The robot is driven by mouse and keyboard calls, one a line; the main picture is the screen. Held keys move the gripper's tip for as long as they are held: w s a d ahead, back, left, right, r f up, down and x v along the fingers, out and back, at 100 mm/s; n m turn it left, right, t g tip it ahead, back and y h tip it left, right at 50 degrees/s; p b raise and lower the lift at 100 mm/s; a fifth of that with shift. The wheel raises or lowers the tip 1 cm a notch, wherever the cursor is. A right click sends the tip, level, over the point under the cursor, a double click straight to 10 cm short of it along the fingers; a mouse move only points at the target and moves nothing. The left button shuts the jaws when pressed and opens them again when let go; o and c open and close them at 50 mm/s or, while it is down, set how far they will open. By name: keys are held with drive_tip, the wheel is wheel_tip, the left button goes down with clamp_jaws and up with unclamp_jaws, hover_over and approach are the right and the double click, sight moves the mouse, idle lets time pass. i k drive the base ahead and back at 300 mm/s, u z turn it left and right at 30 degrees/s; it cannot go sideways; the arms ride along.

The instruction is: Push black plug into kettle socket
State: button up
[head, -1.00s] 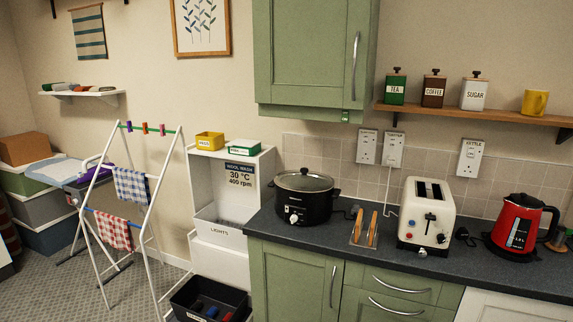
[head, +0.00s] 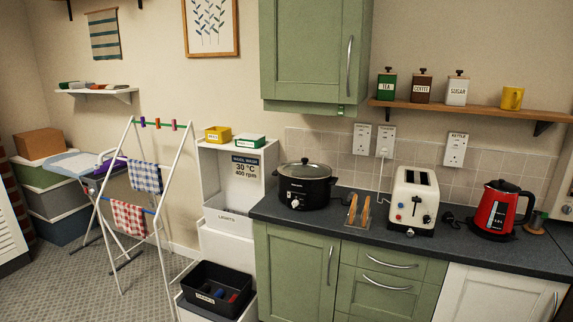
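The wall socket labelled KETTLE (head: 456,150) is a white plate on the tiled wall, above and left of the red kettle (head: 495,208). Nothing is seen plugged into it. A small black plug (head: 449,217) lies on the dark worktop between the toaster and the kettle; its pins cannot be made out. Another small dark item, perhaps a plug, lies beside the slow cooker, too small to tell. My gripper is not in view.
A cream toaster (head: 413,202), toast rack (head: 358,212) and black slow cooker (head: 305,187) stand on the worktop (head: 330,228). A white cord hangs from the socket (head: 385,141) above the toaster. A shelf (head: 455,110) with canisters is above. A clothes airer (head: 182,170) stands left.

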sight(448, 217)
drive_tip(key=k, duration=0.85)
drive_tip(key=u, duration=0.45)
drive_tip(key=i, duration=1.45)
drive_tip(key=z, duration=0.55)
drive_tip(key=i, duration=0.75)
drive_tip(key=z, duration=0.45)
